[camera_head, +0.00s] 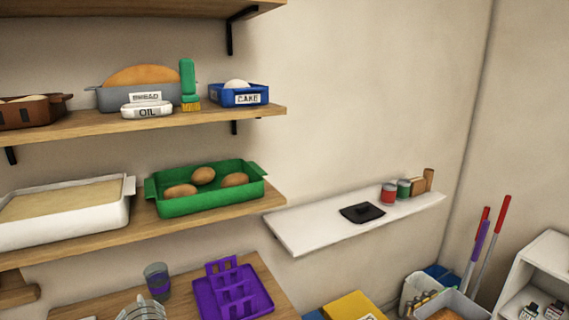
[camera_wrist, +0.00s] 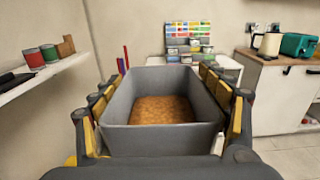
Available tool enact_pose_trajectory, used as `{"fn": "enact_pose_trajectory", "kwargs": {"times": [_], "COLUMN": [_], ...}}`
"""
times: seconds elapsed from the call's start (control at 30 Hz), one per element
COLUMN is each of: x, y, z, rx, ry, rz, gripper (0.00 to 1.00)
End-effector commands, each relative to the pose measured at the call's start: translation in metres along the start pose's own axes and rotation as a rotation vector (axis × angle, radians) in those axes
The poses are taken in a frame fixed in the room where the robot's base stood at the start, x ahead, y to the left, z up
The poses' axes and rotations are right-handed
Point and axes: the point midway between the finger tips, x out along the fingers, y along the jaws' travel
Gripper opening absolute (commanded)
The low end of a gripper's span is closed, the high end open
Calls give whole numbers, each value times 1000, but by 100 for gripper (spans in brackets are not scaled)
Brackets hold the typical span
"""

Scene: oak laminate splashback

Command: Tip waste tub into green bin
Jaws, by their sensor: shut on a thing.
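The waste tub (camera_wrist: 164,138) is a grey, open-topped rectangular tub with an orange-brown crumbly layer on its floor. It fills the middle of the wrist view and looks roughly level. My gripper (camera_wrist: 162,108) is shut on it, with yellow-padded fingers along its left and right walls. A grey tub with brown contents, apparently the same one, shows cut off at the bottom right of the head view (camera_head: 478,306). I cannot make out a green bin in either view. A green tray (camera_head: 212,202) holding several brown, rounded items stands on the middle shelf.
A white wall ledge (camera_head: 320,226) carries a black flat item (camera_head: 362,212) and small cans. Red- and purple-handled tools (camera_head: 480,245) stand in the corner. A white shelf unit (camera_head: 545,265) is at the right. A counter (camera_wrist: 285,95) with a green toaster stands at the wrist view's right.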

Motion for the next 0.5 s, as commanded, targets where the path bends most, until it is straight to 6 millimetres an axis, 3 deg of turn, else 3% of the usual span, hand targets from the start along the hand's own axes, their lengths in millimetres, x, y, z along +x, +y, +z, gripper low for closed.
{"fn": "enact_pose_trajectory", "kwargs": {"times": [0.27, 0.5], "x": [-2, -10], "y": [32, 84], "z": [26, 45], "rx": [4, -1], "ry": [-2, -1], "rz": [119, 283], "gripper": [38, 38]}}
